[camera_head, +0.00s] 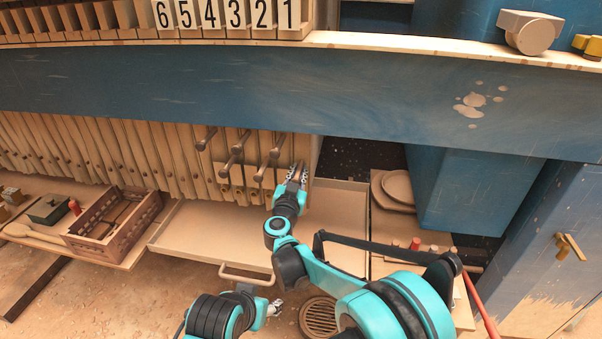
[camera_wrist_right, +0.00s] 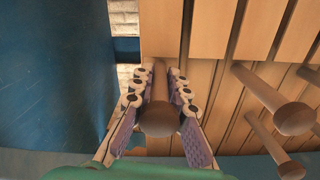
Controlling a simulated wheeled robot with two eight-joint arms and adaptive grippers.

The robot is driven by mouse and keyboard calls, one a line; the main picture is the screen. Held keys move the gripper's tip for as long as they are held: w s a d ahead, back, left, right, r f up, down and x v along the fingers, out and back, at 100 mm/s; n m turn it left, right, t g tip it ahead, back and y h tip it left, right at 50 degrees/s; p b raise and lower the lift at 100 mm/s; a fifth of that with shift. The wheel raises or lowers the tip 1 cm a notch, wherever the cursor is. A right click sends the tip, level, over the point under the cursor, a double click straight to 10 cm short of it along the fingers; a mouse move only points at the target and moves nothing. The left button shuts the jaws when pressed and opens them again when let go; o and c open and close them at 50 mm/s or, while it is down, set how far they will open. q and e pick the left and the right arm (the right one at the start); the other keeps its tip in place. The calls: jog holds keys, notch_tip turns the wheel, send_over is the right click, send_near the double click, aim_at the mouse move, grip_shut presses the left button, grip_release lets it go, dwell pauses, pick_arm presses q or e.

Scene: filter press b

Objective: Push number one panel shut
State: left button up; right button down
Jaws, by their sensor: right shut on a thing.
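The number one panel (camera_wrist_right: 163,30) is the rightmost pale wooden panel in the row, below the black "1" plate (camera_head: 289,14). My right gripper (camera_head: 297,172) is at this right end in the head view. In the right wrist view, its fingers (camera_wrist_right: 158,100) are closed around a brown rounded handle (camera_wrist_right: 157,120) that sticks out in front of the panel. How far the panel stands from its neighbour is hard to tell. My left gripper (camera_head: 273,308) is low at the front, away from the panels. Its fingers are too small to judge.
Several other peg handles (camera_head: 238,146) stick out just left of my right gripper. A blue beam (camera_head: 250,95) runs above. A pale tray (camera_head: 215,232) lies below, with a brown crate (camera_head: 120,228) to its left. A blue column (camera_head: 470,195) stands right.

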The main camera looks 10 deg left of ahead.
jog(key=c, duration=1.5)
grip_release()
jog(key=shift+s+a, duration=0.1)
jog(key=shift+a, duration=0.35)
jog(key=shift+d, duration=0.1)
jog(key=shift+d, duration=0.25)
jog(key=d, duration=2)
jog(key=w+d, duration=0.1)
jog(key=d, duration=0.9)
jog(key=shift+d, duration=0.2)
jog(key=shift+a, duration=0.1)
